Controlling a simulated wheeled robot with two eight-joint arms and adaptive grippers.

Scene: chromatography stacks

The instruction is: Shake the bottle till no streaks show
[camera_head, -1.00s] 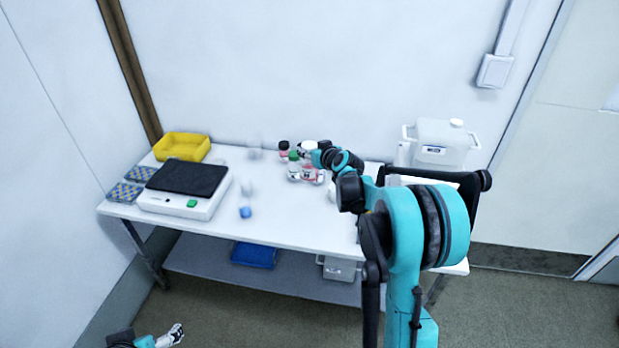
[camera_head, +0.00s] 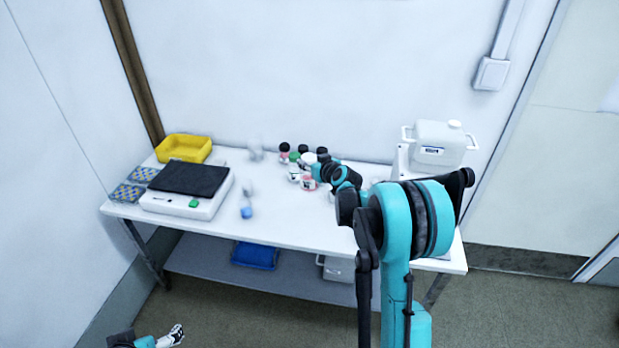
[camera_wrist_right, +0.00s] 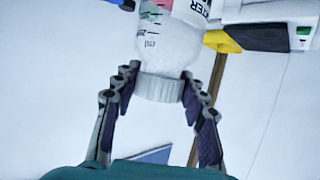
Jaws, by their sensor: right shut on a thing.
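My right gripper (camera_wrist_right: 155,92) is shut on the white ribbed cap of a bottle (camera_wrist_right: 168,40), with one finger on each side. The bottle has a pale, cloudy body and a printed label with dark letters. Whether streaks show inside cannot be told. In the head view this bottle (camera_head: 309,184) is among other bottles at the back middle of the table, partly hidden by my right gripper (camera_head: 312,165) and arm. My left gripper (camera_head: 176,334) shows small at the bottom left, away from the table; its opening is unclear.
Several capped bottles (camera_head: 285,152) stand close by. A black-topped device (camera_head: 186,204), a yellow tray (camera_head: 184,148) and blue patterned racks (camera_head: 127,193) are at left. A small blue-based item (camera_head: 246,212) stands midtable. A white canister (camera_head: 438,145) is at right. The front middle is clear.

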